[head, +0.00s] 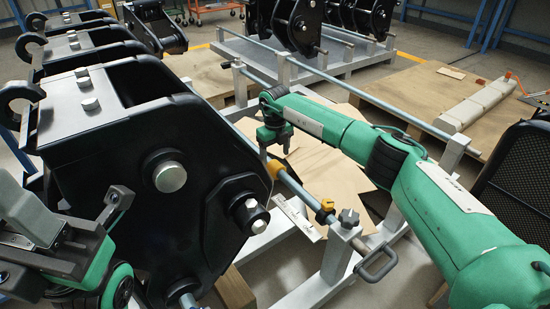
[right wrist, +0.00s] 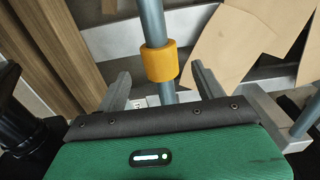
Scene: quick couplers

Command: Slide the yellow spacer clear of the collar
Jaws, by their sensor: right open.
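The yellow spacer (head: 277,168) is a plain ring around a grey rod (head: 298,187). In the right wrist view the spacer (right wrist: 160,62) sits on the rod just beyond my fingers. A second yellow piece (head: 326,207) with a dark knob, which looks like the collar, is lower on the rod, apart from the spacer. My right gripper (head: 275,148) is open above the spacer. In the right wrist view its fingers (right wrist: 161,88) stand either side of the rod, not touching the spacer. My left gripper (head: 112,205) is at the lower left; its jaw state is unclear.
Large black coupler bodies (head: 150,170) fill the left. A grey frame (head: 340,260) with a bolt and a handle (head: 377,262) carries the rod end. Cardboard sheets (head: 320,165) lie behind the rod. A wooden pallet (head: 415,95) stands at the right.

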